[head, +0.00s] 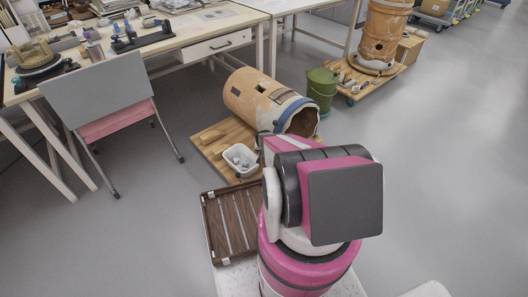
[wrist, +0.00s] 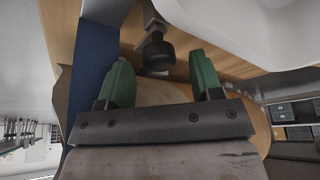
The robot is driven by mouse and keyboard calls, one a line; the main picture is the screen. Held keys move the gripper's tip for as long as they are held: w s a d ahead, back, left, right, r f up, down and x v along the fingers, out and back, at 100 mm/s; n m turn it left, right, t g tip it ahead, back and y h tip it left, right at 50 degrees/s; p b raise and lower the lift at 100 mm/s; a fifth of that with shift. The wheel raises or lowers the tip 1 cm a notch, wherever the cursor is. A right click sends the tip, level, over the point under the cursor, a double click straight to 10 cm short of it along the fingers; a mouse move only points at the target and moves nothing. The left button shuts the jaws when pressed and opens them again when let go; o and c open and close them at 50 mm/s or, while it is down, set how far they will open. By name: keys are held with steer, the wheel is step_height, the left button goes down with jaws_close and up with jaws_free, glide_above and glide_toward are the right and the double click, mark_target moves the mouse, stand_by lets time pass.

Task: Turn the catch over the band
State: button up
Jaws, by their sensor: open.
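A large tan vessel (head: 252,97) lies on its side on a wooden board, its broken open end toward the lower right. A blue band (head: 289,110) goes around it near that end. In the wrist view the blue band (wrist: 92,70) runs down the left of the picture. A dark knob-ended part (wrist: 157,52), which looks like the catch, stands just beyond and between my fingertips. My gripper (wrist: 162,80) is open, with green fingers spread and nothing between them. I cannot tell whether a finger touches the catch. In the head view my arm hides the gripper.
A white tub (head: 240,160) with small pieces sits on the board (head: 212,139) beside the vessel. A slatted brown tray (head: 228,222) lies nearer. A green bin (head: 321,88) stands behind the vessel. A chair (head: 103,95) and worktable are at left.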

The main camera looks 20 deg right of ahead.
steer(key=shift+w+f, duration=0.15)
steer(key=shift+f, duration=0.35)
steer(key=c, duration=0.9)
